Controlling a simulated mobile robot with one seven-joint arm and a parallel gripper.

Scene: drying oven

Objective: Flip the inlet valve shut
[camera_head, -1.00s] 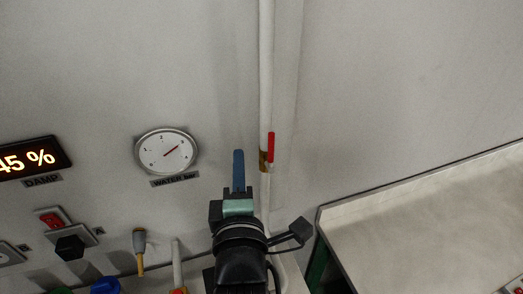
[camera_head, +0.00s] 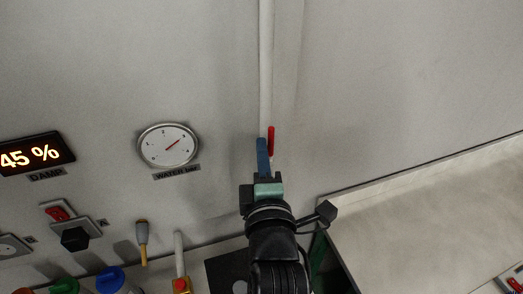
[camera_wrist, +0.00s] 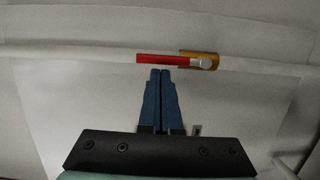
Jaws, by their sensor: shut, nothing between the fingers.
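The inlet valve has a red lever (camera_head: 271,140) on a white vertical pipe (camera_head: 265,70). In the head view the lever stands upright, along the pipe, and the brass body is hidden behind my gripper. The wrist view shows the red lever (camera_wrist: 163,59) lying along the pipe, with the brass valve body (camera_wrist: 199,60) at its right end. My gripper (camera_head: 262,142) is shut and empty, its blue fingers just left of the lever in the head view. In the wrist view the fingertips (camera_wrist: 160,72) sit just below the lever; I cannot tell whether they touch it.
A round water gauge (camera_head: 168,146) and a lit 45 % damp display (camera_head: 35,153) are on the wall at left. A red switch (camera_head: 58,213) and a yellow-handled tool (camera_head: 142,240) are lower left. A pale worktop (camera_head: 420,220) lies at right. The wall above is clear.

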